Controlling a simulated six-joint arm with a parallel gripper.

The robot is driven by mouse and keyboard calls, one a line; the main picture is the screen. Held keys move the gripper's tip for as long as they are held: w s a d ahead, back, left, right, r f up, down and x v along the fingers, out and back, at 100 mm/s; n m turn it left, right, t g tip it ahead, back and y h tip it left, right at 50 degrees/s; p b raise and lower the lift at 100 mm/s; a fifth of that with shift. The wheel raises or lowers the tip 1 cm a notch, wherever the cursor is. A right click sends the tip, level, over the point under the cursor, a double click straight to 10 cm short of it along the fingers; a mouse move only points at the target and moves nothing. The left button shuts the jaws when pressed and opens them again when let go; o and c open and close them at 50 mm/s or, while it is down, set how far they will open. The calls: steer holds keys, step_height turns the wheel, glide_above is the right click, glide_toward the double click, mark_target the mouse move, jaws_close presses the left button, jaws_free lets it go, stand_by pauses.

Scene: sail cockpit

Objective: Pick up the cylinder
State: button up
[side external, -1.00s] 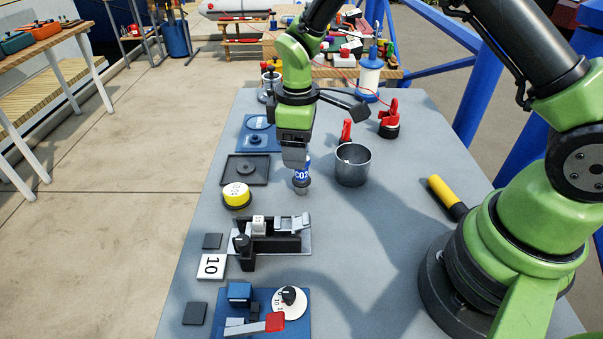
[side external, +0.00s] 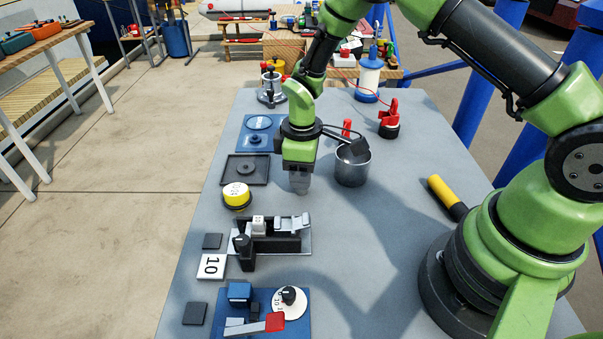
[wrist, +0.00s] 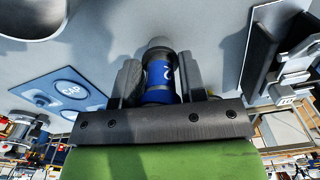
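The cylinder (wrist: 160,80) is blue with white lettering and a grey end. In the wrist view it lies between the two fingers of my gripper (wrist: 161,78), one finger close on each side. I cannot tell whether both fingers press on it. In the side view my gripper (side external: 299,184) points down at the bench, just behind the black and grey fixture, and its fingers hide most of the cylinder.
A grey metal cup (side external: 352,168) stands close to the right of my gripper. A yellow-topped round piece (side external: 237,194) and a black square tray (side external: 246,169) are to the left. The black and grey fixture (side external: 270,236) is in front.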

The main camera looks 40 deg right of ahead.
steer(key=shift+c, duration=0.6)
